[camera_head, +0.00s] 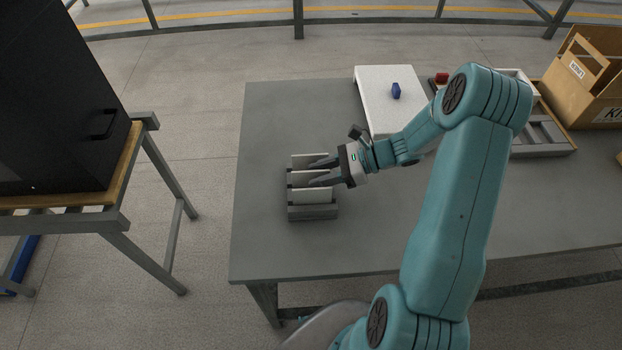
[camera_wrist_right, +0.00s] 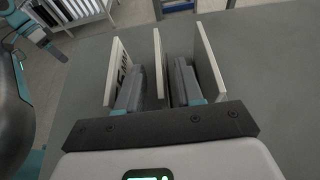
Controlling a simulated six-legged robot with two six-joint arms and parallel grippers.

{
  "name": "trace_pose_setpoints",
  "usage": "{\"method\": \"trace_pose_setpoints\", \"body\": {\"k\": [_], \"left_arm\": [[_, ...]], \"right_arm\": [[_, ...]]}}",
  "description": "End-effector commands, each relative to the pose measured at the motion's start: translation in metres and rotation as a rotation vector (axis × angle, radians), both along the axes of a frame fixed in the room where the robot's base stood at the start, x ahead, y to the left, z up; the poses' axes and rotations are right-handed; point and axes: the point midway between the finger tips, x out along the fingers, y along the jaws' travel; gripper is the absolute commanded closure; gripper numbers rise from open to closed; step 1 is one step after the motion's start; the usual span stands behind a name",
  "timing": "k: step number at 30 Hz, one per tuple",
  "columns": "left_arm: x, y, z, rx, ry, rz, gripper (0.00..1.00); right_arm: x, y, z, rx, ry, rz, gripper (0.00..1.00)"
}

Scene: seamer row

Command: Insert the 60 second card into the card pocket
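Several white cards stand upright in a grey rack (camera_head: 313,212) on the table. My right gripper (camera_head: 318,173) reaches into the rack from the right. In the right wrist view its two fingers (camera_wrist_right: 158,88) straddle the middle card (camera_wrist_right: 158,62), with gaps seen on both sides, so it looks open. The left card (camera_wrist_right: 117,72) carries dark lettering, partly hidden by a finger; the right card (camera_wrist_right: 209,62) stands outside the other finger. I cannot read which card is the 60 second one. I cannot make out the card pocket.
A white raised board (camera_head: 384,82) with a small blue block (camera_head: 396,90) stands at the back. A grey divided tray (camera_head: 545,138) and a wooden crate (camera_head: 590,80) are at right. The table's left and front areas (camera_head: 270,245) are clear. A black cabinet (camera_head: 55,110) stands left.

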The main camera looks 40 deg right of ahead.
Motion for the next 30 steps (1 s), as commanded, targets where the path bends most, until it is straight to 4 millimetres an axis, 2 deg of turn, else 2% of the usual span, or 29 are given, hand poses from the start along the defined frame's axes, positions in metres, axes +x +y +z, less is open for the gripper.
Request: {"method": "trace_pose_setpoints", "body": {"k": [4, 12, 13, 15, 16, 26, 30], "left_arm": [[0.0, 0.0, 0.003, 0.0, 0.0, 0.0, 0.65], [0.0, 0.0, 0.002, 0.0, 0.0, 0.0, 0.65], [0.0, 0.0, 0.002, 0.0, 0.0, 0.0, 0.65], [0.0, 0.0, 0.002, 0.0, 0.0, 0.0, 0.65], [0.0, 0.0, 0.002, 0.0, 0.0, 0.0, 0.65], [0.0, 0.0, 0.002, 0.0, 0.0, 0.0, 0.65], [0.0, 0.0, 0.003, 0.0, 0.0, 0.0, 0.65]], "right_arm": [[0.013, 0.014, -0.007, 0.001, 0.0, 0.002, 0.64], [0.016, 0.017, -0.009, 0.0, 0.0, 0.0, 0.64], [0.016, 0.017, -0.009, 0.0, 0.0, 0.0, 0.7], [0.016, 0.017, -0.009, 0.0, 0.0, 0.0, 0.93], [0.016, 0.017, -0.009, 0.0, 0.0, 0.0, 1.0], [0.016, 0.016, -0.008, 0.0, 0.0, 0.0, 1.0], [0.016, 0.016, -0.001, -0.001, -0.002, 0.0, 1.0]]}}
